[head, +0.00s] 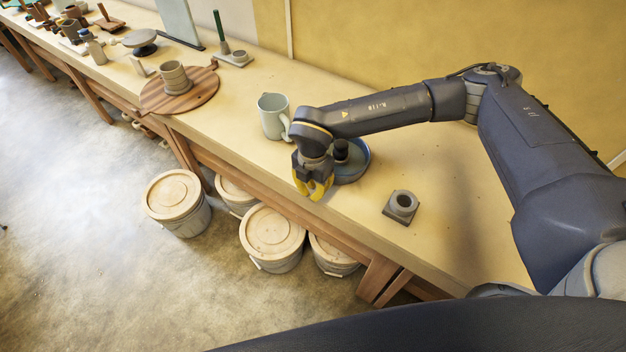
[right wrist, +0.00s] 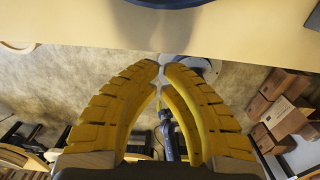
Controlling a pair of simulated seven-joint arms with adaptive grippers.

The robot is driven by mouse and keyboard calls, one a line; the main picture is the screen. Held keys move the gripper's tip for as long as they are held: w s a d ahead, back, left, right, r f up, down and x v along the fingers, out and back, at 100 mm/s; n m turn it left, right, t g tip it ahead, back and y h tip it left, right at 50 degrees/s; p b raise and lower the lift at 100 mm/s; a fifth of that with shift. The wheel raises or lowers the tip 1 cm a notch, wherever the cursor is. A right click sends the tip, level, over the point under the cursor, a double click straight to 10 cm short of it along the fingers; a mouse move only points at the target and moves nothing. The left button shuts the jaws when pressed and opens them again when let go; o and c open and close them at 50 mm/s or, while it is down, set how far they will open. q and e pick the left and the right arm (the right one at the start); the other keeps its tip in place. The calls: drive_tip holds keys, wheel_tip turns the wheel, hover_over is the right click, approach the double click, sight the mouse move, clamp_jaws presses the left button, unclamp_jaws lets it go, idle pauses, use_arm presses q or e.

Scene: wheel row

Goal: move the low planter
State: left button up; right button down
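The low planter appears to be the shallow blue round vessel (head: 364,163) on the bench, partly covered by my right forearm and wrist in the head view. A dark upright piece shows in front of or inside it; I cannot tell which. In the right wrist view a dark blue rim (right wrist: 170,2) shows at the top edge. My right gripper (head: 316,192) points down by the bench's front edge, just left of the vessel and apart from it. Its yellow fingers also show in the right wrist view (right wrist: 162,66), tips almost together with nothing between them.
A pale green mug (head: 271,117) stands close behind and left of the gripper. A grey square-based block (head: 400,206) sits to the right. A wooden round board (head: 195,97) holds a grey pot. Lidded buckets (head: 272,232) stand on the floor below. The bench's right part is clear.

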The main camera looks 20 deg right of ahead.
drive_tip(key=shift+w+d+f, duration=0.3)
drive_tip(key=shift+d+f, duration=0.05)
drive_tip(key=shift+f, duration=0.25)
drive_tip(key=shift+w+d+f, duration=0.3)
drive_tip(key=shift+f, duration=0.25)
drive_tip(key=shift+w+d, duration=0.75)
drive_tip(key=shift+d, duration=0.1)
